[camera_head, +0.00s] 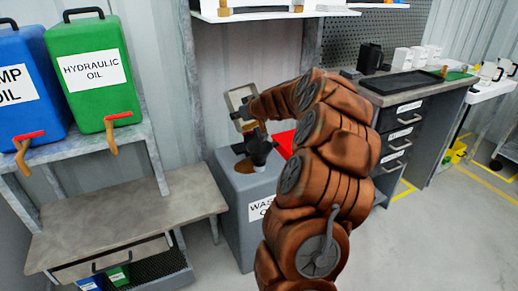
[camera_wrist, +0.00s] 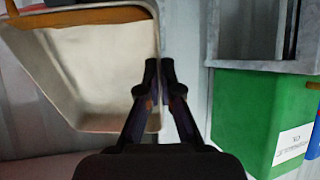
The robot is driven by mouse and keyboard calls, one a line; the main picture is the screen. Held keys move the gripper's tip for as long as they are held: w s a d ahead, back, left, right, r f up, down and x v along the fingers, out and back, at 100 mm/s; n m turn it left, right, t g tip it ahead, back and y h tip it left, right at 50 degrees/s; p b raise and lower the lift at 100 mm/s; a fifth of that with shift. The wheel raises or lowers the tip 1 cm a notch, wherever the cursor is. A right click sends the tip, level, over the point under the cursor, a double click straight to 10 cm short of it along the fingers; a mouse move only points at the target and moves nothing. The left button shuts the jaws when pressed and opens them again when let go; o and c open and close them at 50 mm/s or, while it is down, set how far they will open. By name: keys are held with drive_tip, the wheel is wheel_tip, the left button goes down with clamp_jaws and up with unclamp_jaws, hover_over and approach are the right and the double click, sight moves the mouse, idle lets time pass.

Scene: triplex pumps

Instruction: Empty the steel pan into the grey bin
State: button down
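The steel pan (camera_head: 241,101) is held up above the grey bin (camera_head: 232,205), tipped steeply on its side. In the wrist view the pan (camera_wrist: 100,75) fills the left, its pale inside showing, with an amber-brown band along one edge. My gripper (camera_wrist: 160,75) has its dark fingers close together on the pan's rim. In the head view my gripper (camera_head: 256,142) is partly hidden by my arm. The bin has a label starting "WAS", partly covered by my arm. A brown patch (camera_head: 246,167) shows on its top below the pan; I cannot tell whether anything is pouring.
A red panel (camera_head: 284,143) stands by the bin's top. Blue (camera_head: 28,85) and green (camera_head: 95,70) oil containers with taps sit on a rack at left, above a low bench (camera_head: 120,222). A drawer workbench (camera_head: 405,140) stands at right. Floor is clear at front right.

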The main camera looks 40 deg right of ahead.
drive_tip(key=shift+s+r+t+b, duration=0.25)
drive_tip(key=shift+s+t+b, duration=0.35)
drive_tip(key=shift+b, duration=1.05)
drive_tip(key=shift+s+r+t+b, duration=0.25)
drive_tip(key=shift+s+t+b, duration=0.3)
drive_tip(key=shift+b, duration=1.05)
